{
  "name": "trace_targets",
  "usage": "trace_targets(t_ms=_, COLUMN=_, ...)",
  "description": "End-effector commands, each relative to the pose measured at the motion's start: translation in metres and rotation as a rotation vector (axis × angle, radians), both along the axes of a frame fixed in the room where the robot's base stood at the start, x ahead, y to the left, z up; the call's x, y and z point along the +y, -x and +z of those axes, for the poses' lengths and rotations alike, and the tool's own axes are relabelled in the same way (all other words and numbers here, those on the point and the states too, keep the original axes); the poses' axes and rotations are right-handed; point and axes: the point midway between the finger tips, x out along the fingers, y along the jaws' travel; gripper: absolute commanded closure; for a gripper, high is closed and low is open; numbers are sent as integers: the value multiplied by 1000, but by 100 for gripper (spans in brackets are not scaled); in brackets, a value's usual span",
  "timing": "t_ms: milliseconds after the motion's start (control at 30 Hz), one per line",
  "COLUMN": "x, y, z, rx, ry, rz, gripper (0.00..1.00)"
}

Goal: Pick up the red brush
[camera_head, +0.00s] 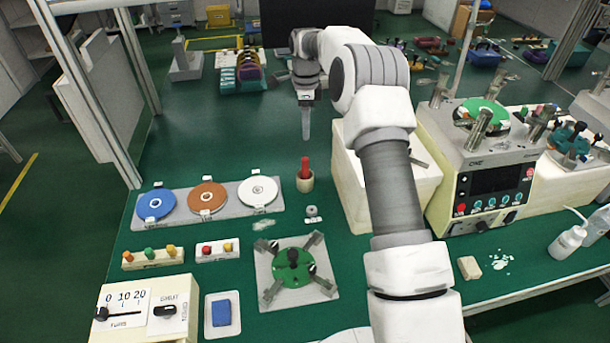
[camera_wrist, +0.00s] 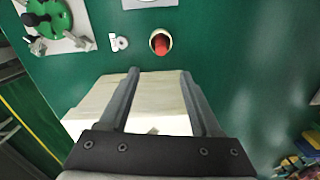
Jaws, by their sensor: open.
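The red brush (camera_head: 305,166) stands upright in a small beige cup (camera_head: 305,184) on the green table. In the wrist view the brush (camera_wrist: 161,46) shows end-on inside the cup's rim, beyond my fingertips. My gripper (camera_head: 306,137) points down above and behind the brush in the head view, apart from it. In the wrist view my gripper (camera_wrist: 159,74) has its two fingers spread with nothing held between them. The brush's lower part is hidden in the cup.
A cream box (camera_head: 350,190) stands close right of the cup. Blue (camera_head: 155,204), brown and white discs lie to the left. A small grey fitting (camera_head: 312,212) and a green clamp plate (camera_head: 292,267) lie in front. A control machine (camera_head: 485,195) stands at right.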

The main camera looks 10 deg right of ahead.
Motion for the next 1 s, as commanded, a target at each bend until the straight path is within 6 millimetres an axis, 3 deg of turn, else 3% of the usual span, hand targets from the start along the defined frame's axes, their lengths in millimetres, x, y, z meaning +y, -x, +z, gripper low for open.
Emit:
trace_targets(t_ms=200, x=0, y=1, z=-51, rx=5, ry=-1, rz=1, gripper=35)
trace_targets(t_ms=400, x=0, y=0, z=-87, rx=3, ry=-1, rz=3, gripper=35)
trace_targets(t_ms=667, x=0, y=0, z=-105, rx=1, ry=-1, rz=2, gripper=35)
trace_targets(t_ms=1000, x=1, y=-2, z=-147, rx=2, ry=0, rz=3, gripper=35)
